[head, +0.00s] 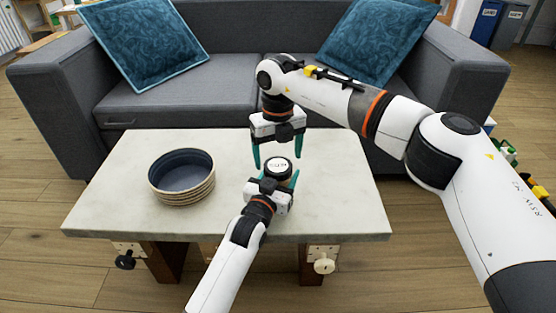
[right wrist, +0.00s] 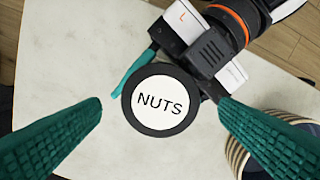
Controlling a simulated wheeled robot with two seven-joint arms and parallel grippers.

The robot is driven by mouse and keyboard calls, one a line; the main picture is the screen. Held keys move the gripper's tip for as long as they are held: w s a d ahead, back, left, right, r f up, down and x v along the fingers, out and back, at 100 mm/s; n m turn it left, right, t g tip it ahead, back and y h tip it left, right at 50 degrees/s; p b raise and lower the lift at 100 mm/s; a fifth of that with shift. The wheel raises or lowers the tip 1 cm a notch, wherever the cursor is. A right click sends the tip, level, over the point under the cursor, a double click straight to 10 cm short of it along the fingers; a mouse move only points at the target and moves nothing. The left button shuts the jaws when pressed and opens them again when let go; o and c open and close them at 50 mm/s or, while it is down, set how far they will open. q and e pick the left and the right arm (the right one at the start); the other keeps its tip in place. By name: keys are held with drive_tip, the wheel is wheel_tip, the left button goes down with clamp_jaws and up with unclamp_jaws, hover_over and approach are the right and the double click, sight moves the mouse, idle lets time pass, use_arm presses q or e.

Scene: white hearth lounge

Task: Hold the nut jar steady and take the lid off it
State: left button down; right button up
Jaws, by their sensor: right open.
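The nut jar (head: 286,181) stands upright on the pale table (head: 130,215), right of its middle. Its dark lid (head: 278,167) is on, with a white top reading NUTS; the lid (right wrist: 160,100) fills the middle of the right wrist view. My left gripper (head: 277,180) comes from the front, its teal fingers on both sides of the jar body, apparently closed on it below the lid. My right gripper (head: 277,152) points down above the jar, open and empty, one finger to each side of the lid and apart from it. Most of the jar body is hidden.
A stack of dark blue bowls with pale outsides (head: 182,177) stands on the left of the table. Its back and left corners are clear. A grey sofa (head: 190,85) with two blue cushions (head: 143,42) is behind the table.

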use_arm(q)
drive_tip(key=shift+c, duration=1.5)
unclamp_jaws()
